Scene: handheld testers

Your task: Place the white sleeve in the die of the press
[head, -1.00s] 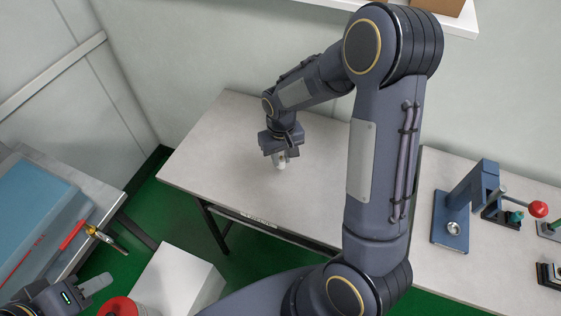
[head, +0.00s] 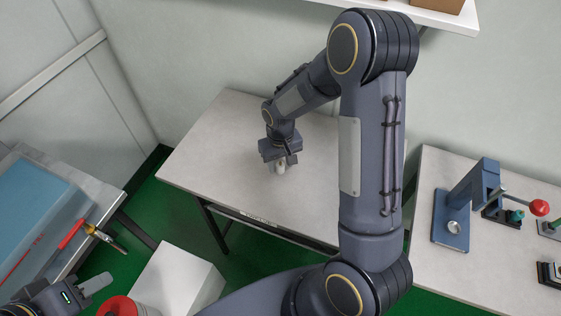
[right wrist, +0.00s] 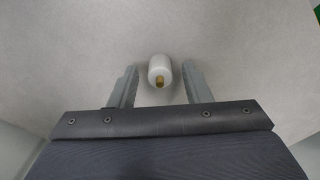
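The white sleeve (right wrist: 159,66) is a small white cylinder with a brass-coloured tip, standing between my right gripper's fingers in the right wrist view. Gaps show on both sides of it. In the head view it is a small pale shape (head: 281,169) on the left table. My right gripper (head: 281,165) is open above and around it. The blue press (head: 471,200) stands on the right table, with a silvery round die (head: 454,228) on its base. My left gripper (head: 90,292) is at the lower left, away from the sleeve; its opening is unclear.
The left table (head: 215,150) is otherwise largely bare. My right arm hides part of both tables. Beside the press are a red-knobbed lever (head: 539,207) and small fixtures. At left are a blue-topped case (head: 35,215), a screwdriver-like tool (head: 88,230) and a white box (head: 180,280).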

